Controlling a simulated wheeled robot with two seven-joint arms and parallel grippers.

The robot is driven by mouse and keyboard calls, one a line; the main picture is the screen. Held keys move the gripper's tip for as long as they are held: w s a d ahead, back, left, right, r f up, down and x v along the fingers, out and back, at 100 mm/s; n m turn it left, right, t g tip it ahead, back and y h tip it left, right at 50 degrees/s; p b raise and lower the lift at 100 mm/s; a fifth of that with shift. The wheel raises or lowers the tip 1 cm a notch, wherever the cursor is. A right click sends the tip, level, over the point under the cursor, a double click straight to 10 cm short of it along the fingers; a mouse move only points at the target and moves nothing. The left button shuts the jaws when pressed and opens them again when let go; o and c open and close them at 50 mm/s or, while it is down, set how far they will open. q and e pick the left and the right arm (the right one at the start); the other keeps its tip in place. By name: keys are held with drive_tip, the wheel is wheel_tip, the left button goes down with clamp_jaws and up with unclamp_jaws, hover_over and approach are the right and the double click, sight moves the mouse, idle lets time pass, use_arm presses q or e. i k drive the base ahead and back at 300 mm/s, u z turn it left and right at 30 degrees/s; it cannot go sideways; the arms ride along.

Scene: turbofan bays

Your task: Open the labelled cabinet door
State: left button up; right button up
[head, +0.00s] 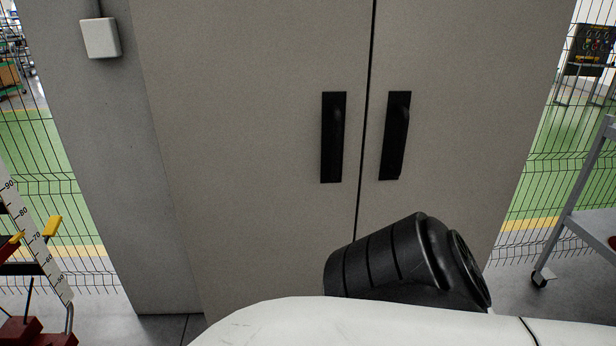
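A tall grey-beige cabinet stands straight ahead in the head view, with two doors that meet at a dark vertical seam. The left door (250,130) and the right door (470,90) both appear closed. A black upright handle (333,138) is on the left door, and a matching black handle (395,136) is on the right door, on either side of the seam. No label shows on the visible part of the doors. A white and black link of my own arm covers the bottom of the view, below the handles. Neither gripper is in view.
A wheeled grey cart (585,180) is at the right. A red and yellow object with a scale (40,250) is at the lower left. Wire fencing runs behind on both sides.

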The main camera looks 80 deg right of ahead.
sight(257, 107)
drive_tip(key=z, duration=2.15)
drive_tip(key=k, duration=0.5)
drive_tip(key=u, duration=1.8)
drive_tip(key=i, duration=1.45)
drive_tip(key=z, duration=2.25)
